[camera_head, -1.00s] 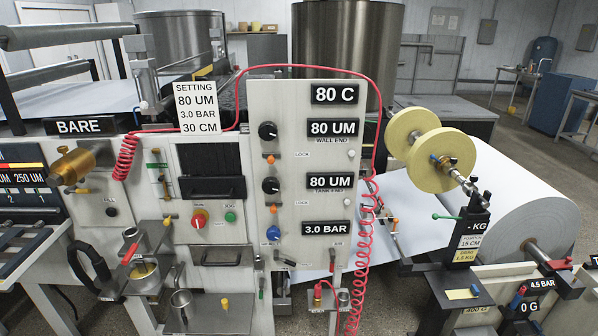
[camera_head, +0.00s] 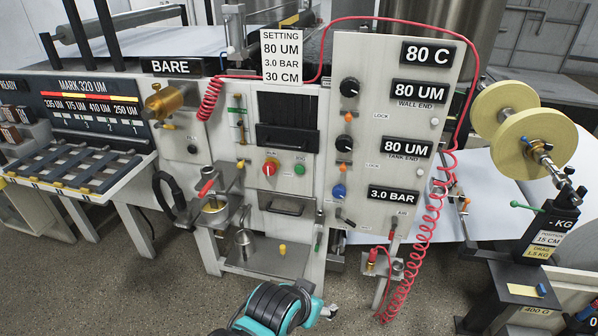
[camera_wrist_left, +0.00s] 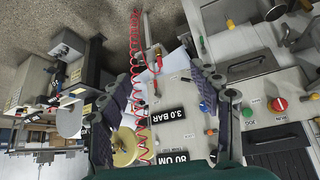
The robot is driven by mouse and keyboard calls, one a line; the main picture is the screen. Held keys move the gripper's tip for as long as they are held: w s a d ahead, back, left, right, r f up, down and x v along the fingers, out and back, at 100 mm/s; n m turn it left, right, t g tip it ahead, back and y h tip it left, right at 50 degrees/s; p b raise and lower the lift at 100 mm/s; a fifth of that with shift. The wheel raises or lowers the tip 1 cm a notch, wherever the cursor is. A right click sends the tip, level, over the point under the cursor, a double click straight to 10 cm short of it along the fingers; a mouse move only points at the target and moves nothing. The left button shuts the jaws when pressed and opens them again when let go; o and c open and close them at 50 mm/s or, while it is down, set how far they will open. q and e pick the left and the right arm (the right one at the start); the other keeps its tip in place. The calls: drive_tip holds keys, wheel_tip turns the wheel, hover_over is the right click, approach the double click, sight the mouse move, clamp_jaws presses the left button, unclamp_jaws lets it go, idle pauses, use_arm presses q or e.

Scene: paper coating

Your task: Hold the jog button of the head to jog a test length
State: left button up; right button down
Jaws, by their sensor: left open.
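The jog button is a small green button (camera_head: 299,170) labelled JOG on the white front panel of the head. It stands just right of a red knob (camera_head: 269,167) on a yellow base. In the left wrist view, which looks upside down, the green button (camera_wrist_left: 247,112) lies just right of the right-hand finger, and the red knob (camera_wrist_left: 279,104) is beyond it. My left gripper (camera_wrist_left: 165,66) is open and empty, its dark fingers spread over the panel with the 3.0 BAR display. Nothing touches the button. My right gripper is in neither view.
A coiled red hose (camera_head: 408,268) hangs at the panel's right side. Yellow-flanged reel (camera_head: 532,146) sticks out at the right. A small shelf (camera_head: 265,258) with a metal cup (camera_head: 245,243) juts out below the button. Teal and black part of my arm is at the bottom.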

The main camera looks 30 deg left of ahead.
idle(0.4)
use_arm(q)
clamp_jaws()
idle(1.2)
